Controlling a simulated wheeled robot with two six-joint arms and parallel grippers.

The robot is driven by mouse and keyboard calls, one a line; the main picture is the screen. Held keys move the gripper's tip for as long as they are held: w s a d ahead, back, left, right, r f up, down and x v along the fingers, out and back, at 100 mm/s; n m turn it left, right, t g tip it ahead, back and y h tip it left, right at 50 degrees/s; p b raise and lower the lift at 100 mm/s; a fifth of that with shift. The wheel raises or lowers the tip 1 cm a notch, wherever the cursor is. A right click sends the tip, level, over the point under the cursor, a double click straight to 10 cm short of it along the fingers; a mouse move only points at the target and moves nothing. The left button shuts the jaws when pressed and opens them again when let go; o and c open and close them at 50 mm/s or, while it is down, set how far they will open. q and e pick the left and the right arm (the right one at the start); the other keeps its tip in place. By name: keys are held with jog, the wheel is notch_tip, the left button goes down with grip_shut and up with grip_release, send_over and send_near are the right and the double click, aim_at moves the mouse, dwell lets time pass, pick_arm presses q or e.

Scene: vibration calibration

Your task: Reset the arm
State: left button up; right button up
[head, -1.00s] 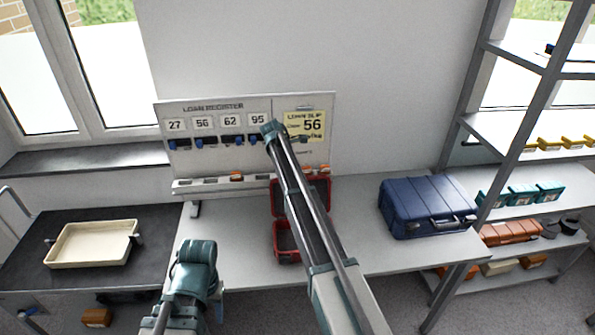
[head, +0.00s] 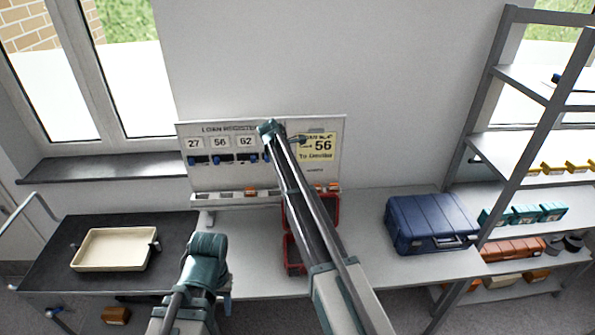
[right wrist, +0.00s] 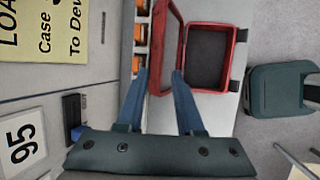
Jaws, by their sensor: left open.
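My left gripper (head: 206,250) is at the lower middle of the head view, in front of the bench's left end. It is open, with nothing seen in it. My right arm reaches forward across the bench, its gripper (head: 270,132) in front of the loan register board (head: 188,172). In the right wrist view the right gripper's blue fingers (right wrist: 160,76) stand apart with nothing clearly between them. The open red case (head: 291,256) lies beyond them, partly hidden by my right arm in the head view. It also shows in the right wrist view (right wrist: 236,60).
A yellow loan slip (head: 326,147) reading 56 hangs on the board. A cream tray (head: 115,250) sits on a dark cart at left. A blue case (head: 432,222) stands on the bench's right. Grey shelving (head: 505,75) stands at right. The bench between the red and blue cases is clear.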

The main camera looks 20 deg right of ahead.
jog(key=s+a+f+m+y+b, duration=0.1)
jog(key=s+a+f+m+b, duration=0.2)
jog(key=s, duration=1.1)
jog(key=s+a+f+m+g+y+b, duration=0.1)
jog(key=s+a+f+m+b, duration=0.3)
jog(key=s+a+f+b, duration=0.5)
jog(key=s+a+f+m+y+b, duration=0.1)
jog(key=s+a+f+m+b, duration=0.3)
jog(key=s, duration=1.6)
jog(key=a+f+b, duration=0.2)
jog(key=a+f, duration=0.2)
jog(key=a, duration=0.1)
jog(key=shift+s+a+y, duration=0.2)
jog(key=shift+s+y, duration=0.05)
jog(key=shift+y, duration=0.05)
